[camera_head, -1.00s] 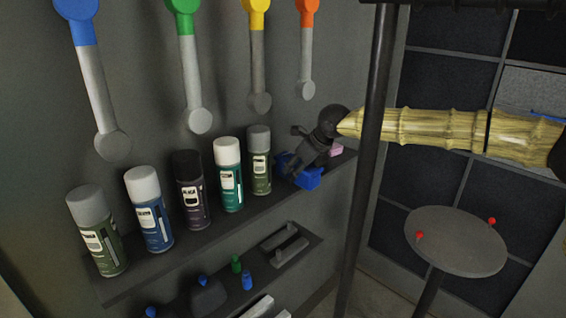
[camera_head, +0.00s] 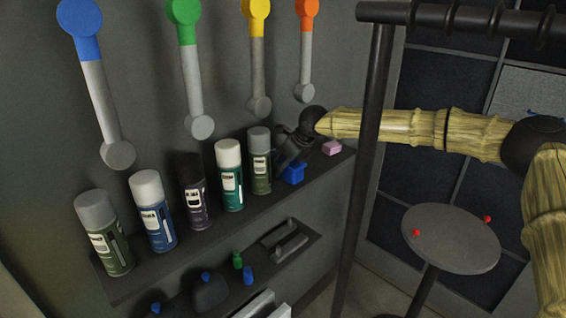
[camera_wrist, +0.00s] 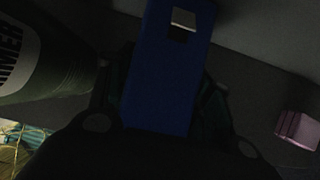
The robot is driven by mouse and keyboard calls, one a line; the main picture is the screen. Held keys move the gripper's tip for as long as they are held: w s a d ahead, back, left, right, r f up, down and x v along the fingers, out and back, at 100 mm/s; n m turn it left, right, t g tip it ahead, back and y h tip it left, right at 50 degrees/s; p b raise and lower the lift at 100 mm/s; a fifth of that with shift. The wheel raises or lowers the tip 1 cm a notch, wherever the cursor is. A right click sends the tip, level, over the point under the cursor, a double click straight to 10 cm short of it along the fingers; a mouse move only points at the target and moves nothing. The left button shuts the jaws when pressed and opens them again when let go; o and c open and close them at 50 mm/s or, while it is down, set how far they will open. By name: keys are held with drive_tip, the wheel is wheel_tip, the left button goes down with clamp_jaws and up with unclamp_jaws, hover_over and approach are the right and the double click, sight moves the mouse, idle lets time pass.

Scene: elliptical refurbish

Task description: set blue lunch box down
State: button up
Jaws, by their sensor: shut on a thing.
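The blue lunch box (camera_head: 292,173) is at the right part of the upper shelf (camera_head: 222,222), partly hidden by my gripper in the head view. In the wrist view the blue lunch box (camera_wrist: 172,70) fills the middle, with a square opening near its top. My gripper (camera_head: 287,158) is shut on it from above. In the wrist view its dark fingers lie on both sides of the box. The box is at shelf height; whether its underside touches the shelf I cannot tell.
A green spray can (camera_head: 260,160) stands close left of the box, in a row of several cans. A pink block (camera_head: 332,148) sits to the right. A black upright pole (camera_head: 368,150) stands in front of my arm. A lower shelf (camera_head: 210,285) holds small items.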

sight(296, 164)
drive_tip(key=shift+f, duration=0.1)
drive_tip(key=o, duration=1.5)
drive_tip(key=shift+f+b, duration=0.25)
drive_tip(key=shift+b, duration=0.2)
drive_tip(key=shift+r+b, duration=0.1)
drive_tip(key=shift+b, duration=0.25)
drive_tip(key=b+v, duration=0.2)
drive_tip(key=v, duration=0.8)
drive_tip(key=shift+s+r, duration=0.1)
drive_tip(key=shift+r, duration=0.1)
drive_tip(key=shift+o, duration=0.4)
drive_tip(key=shift+d+r, duration=0.15)
